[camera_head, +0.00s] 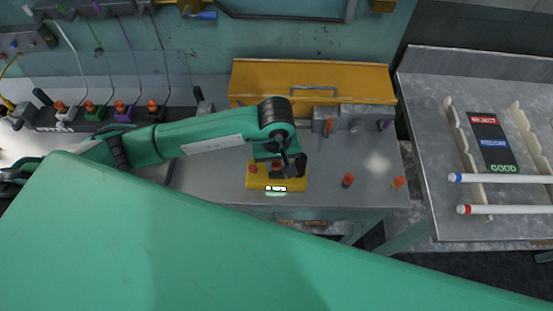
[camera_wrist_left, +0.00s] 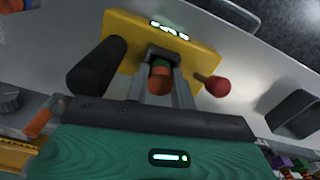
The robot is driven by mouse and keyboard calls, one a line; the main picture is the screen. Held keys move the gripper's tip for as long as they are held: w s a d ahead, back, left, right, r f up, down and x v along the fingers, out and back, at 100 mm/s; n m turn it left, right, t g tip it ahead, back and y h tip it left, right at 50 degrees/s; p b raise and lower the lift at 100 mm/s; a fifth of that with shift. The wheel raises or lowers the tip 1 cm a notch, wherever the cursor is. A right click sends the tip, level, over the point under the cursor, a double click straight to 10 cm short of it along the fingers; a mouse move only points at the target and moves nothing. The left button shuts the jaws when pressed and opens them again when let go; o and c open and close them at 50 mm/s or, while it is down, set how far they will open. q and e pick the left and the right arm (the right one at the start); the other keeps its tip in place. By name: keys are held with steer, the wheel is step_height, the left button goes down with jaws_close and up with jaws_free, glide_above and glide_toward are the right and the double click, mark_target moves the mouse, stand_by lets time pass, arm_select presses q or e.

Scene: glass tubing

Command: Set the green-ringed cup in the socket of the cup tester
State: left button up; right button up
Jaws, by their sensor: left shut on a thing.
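The cup tester is a yellow box (camera_head: 291,184) with a lit display on the bench near its front edge; it also shows at the top of the left wrist view (camera_wrist_left: 205,57). A red ball knob (camera_wrist_left: 218,86) sticks out from it. My left gripper (camera_wrist_left: 161,66) is shut on a small orange cup (camera_wrist_left: 159,82) with a green band, at the tester. The fingers and cup hide the socket, so I cannot tell whether the cup is seated. In the head view the left gripper (camera_head: 278,170) is over the tester. My right gripper is not in view.
Two loose orange pieces, a nearer-left one (camera_head: 348,180) and a right one (camera_head: 398,183), stand on the bench right of the tester. A yellow cabinet (camera_head: 262,80) stands behind. A rack of coloured holders (camera_head: 95,112) is left. A sorting tray (camera_head: 425,165) with tubes lies right.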

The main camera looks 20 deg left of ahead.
mark_target(277, 163)
arm_select(q)
steer(key=shift+f, duration=0.15)
steer(key=o, duration=1)
steer(key=shift+c, duration=0.2)
steer(key=shift+r, duration=0.3)
step_height(277, 163, up, 12)
steer(key=b, duration=0.4)
steer(key=shift+f, duration=0.15)
